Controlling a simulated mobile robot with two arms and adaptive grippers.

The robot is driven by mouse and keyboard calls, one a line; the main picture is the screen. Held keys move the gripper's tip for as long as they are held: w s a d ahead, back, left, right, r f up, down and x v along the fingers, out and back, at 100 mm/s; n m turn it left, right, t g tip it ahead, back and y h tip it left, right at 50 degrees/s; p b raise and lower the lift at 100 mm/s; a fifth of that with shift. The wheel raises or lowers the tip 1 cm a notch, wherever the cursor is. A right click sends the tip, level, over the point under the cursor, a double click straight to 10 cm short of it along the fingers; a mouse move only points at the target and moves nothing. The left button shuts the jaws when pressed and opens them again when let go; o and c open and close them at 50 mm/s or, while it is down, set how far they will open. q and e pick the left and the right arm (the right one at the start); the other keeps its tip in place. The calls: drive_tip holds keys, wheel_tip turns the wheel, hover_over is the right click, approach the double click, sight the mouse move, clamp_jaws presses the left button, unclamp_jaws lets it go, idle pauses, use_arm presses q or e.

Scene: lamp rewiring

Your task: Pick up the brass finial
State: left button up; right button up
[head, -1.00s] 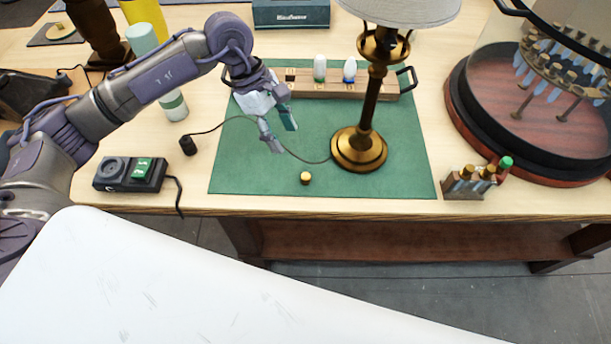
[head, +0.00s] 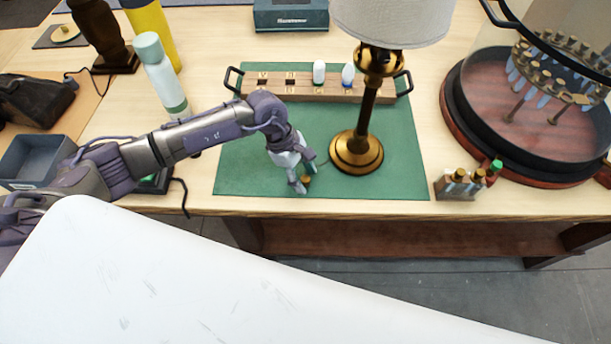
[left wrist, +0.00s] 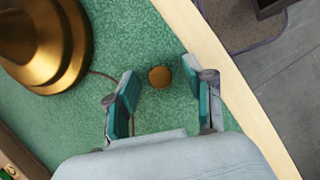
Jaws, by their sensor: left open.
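The brass finial (head: 307,180) is a small round knob on the green mat (head: 400,180), near the table's front edge. In the left wrist view the finial (left wrist: 159,77) lies just beyond the fingertips, roughly midway between them. My left gripper (head: 300,187) is open and points down at the finial, close to it in the head view. In the left wrist view my left gripper (left wrist: 165,90) has its two teal-padded fingers spread, with nothing between them touching. My right gripper is not in view.
The brass lamp (head: 357,150) stands on the mat right of the finial; its base (left wrist: 45,45) is at the left wrist view's upper left. A wooden rack (head: 330,94) is behind. A small block with brass-topped items (head: 460,186) stands right of the mat.

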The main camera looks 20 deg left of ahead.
use_arm(q)
drive_tip(key=c, duration=0.9)
drive_tip(key=shift+c, duration=0.2)
drive_tip(key=shift+r, duration=0.15)
